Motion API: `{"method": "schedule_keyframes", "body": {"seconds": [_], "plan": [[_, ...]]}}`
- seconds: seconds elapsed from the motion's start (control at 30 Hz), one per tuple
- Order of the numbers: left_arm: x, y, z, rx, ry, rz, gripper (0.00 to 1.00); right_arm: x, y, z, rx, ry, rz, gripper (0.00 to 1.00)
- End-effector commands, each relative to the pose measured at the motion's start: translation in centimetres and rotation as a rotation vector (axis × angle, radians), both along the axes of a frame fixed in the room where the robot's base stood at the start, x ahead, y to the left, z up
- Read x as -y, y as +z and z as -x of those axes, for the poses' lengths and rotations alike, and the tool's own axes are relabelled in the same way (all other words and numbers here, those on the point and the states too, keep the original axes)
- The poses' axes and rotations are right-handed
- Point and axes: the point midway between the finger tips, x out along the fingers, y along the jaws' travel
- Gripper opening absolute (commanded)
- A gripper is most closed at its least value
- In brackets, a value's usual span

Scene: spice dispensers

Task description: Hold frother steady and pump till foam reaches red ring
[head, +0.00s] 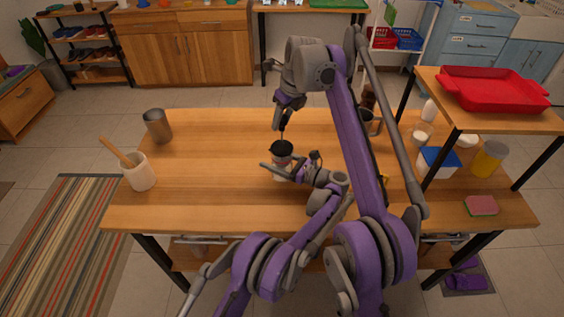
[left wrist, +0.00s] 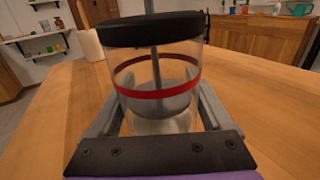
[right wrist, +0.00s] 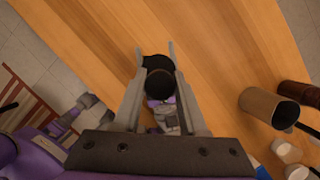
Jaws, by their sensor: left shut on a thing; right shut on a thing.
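The frother (head: 282,148) stands upright on the wooden table, with a black lid and a clear body. In the left wrist view the frother's clear wall (left wrist: 125,75) carries a red ring (left wrist: 158,92). A grey plunger disc on a central rod sits just below the ring, with whitish contents under it. My left gripper (head: 279,172) is shut around the frother's body, one finger on each side. My right gripper (head: 284,124) is above and shut on the frother's black plunger knob (right wrist: 158,82). The exact foam level is hard to tell.
A metal cup (head: 157,126) and a white crock (head: 139,172) with a wooden tool stand at the left. A raised shelf (head: 470,112) holds a red tray (head: 493,90). The table's front middle is clear.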

Motion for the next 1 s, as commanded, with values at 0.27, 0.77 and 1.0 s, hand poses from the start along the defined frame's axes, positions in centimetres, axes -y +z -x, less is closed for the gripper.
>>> {"method": "schedule_keyframes", "body": {"seconds": [0.27, 0.77, 1.0], "plan": [[0.0, 0.0, 0.0, -0.001, 0.000, 0.000, 0.05, 0.0, -1.6, 0.0, -0.001, 0.000, -0.001, 0.00], [0.0, 0.0, 0.0, -0.001, 0.000, 0.000, 0.05, 0.0, -5.2, 0.0, -0.002, -0.001, 0.000, 0.00], [0.0, 0.0, 0.0, 0.000, 0.000, 0.001, 0.05, 0.0, -6.0, 0.0, -0.002, -0.001, 0.000, 0.00]]}}
